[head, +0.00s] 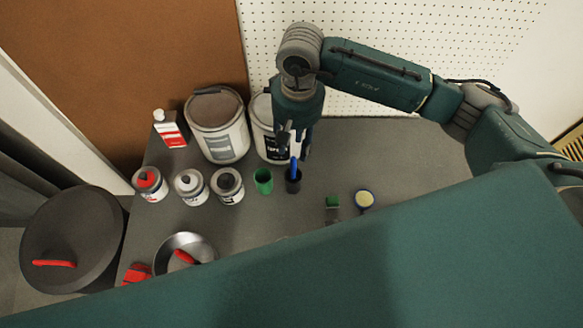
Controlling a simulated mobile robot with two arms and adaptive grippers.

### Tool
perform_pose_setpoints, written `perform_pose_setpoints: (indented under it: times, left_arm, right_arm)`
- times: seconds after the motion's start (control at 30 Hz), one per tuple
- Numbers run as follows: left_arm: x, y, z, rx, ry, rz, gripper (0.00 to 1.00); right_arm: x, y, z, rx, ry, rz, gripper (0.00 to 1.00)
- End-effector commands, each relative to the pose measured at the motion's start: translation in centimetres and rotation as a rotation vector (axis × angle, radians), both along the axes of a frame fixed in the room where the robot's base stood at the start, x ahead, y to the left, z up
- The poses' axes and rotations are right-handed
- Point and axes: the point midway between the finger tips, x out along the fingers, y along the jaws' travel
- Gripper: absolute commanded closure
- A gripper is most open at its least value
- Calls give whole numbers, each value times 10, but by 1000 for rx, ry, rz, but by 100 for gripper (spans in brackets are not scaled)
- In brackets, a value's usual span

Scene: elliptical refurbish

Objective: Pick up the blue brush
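The blue brush (293,166) stands upright in a small dark cup (293,185) on the grey table. Only its blue upper part shows above the cup's rim. My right gripper (293,150) points down from above, with its fingers at the top of the brush. The fingers look dark and small, and I cannot tell whether they touch the brush or are closed on it. My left gripper is not in view.
A green cup (263,181) stands just left of the dark cup. Two large paint buckets (218,125) stand behind, close to my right gripper. Several small cans (190,187) and a metal bowl (200,245) are to the left. The table (420,155) is clear at right.

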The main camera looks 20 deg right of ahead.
Motion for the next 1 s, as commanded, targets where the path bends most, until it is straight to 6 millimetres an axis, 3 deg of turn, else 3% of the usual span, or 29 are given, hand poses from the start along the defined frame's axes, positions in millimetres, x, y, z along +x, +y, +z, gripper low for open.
perform_pose_setpoints:
  times: [0.23,0.43,0.6,0.87,1.0]
  left_arm:
    - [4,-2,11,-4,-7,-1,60]
    - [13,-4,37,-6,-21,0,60]
    - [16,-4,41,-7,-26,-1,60]
    - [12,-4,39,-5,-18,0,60]
    - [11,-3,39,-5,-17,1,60]
  right_arm:
    - [-1,1,-22,1,2,-2,64]
    - [-4,3,-47,2,8,-4,64]
    - [-2,3,-69,2,4,-4,64]
    - [-1,3,-73,3,0,-2,64]
    - [-1,3,-73,3,0,-3,92]
